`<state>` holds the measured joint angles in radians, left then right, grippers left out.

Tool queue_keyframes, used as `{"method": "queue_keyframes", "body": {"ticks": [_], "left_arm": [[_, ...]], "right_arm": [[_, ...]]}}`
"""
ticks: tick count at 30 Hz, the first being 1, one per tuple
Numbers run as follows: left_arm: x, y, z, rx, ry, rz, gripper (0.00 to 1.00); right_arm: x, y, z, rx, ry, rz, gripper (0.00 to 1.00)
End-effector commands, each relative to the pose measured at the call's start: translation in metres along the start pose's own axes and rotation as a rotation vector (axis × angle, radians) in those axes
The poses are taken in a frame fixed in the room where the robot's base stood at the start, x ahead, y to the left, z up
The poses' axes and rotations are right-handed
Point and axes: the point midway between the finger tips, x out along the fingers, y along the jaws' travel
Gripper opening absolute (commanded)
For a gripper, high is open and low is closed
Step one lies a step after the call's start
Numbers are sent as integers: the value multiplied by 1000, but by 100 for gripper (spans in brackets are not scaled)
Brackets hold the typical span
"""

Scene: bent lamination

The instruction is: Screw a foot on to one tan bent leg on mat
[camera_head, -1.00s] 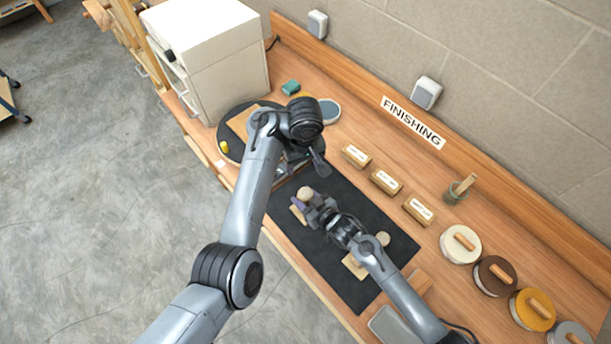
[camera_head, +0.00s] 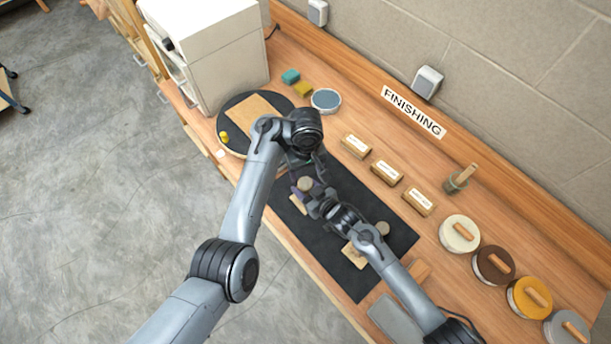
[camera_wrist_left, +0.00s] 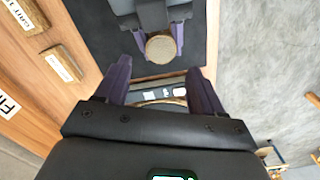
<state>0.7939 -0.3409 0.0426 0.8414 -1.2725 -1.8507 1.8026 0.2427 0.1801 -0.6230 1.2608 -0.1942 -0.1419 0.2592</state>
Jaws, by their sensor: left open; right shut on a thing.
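My right gripper (camera_head: 312,194) is shut on a round tan piece that looks like a foot (camera_head: 305,184), above the upper left part of the dark mat (camera_head: 345,198). The round piece (camera_wrist_left: 161,47) shows end-on between the right jaws in the left wrist view. A tan bent leg (camera_head: 298,204) lies just below it in the head view; whether they touch is unclear. My left gripper (camera_wrist_left: 160,78) is open and empty, its purple fingers pointing towards the right gripper. Another tan leg (camera_head: 353,256) and a round tan piece (camera_head: 382,228) lie farther right, partly behind my right arm.
Three labelled blocks (camera_head: 387,172) line the mat's far side. Lidded tins (camera_head: 460,233) stand at the right. A dark turntable (camera_head: 232,112) carries a tan board (camera_head: 254,108) near the white cabinet (camera_head: 215,60). A grey tray (camera_head: 395,318) lies by the front edge.

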Motion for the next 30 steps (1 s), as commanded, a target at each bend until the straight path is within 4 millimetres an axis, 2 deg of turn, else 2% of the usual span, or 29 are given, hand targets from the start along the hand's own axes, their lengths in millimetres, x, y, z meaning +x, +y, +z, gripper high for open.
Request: {"method": "queue_keyframes", "body": {"ticks": [9, 15, 29, 30], "left_arm": [[38, -3, 0, -1, -1, -6, 68], [55, -1, 0, -1, -3, -4, 68], [62, -1, 0, -1, -1, -2, 68], [62, -1, 0, -1, -1, -2, 65]], "right_arm": [[0, 0, 0, 0, 0, 0, 0], [0, 0, 0, 0, 0, 0, 0], [0, 0, 0, 0, 0, 0, 0], [0, 0, 0, 0, 0, 0, 0]]}}
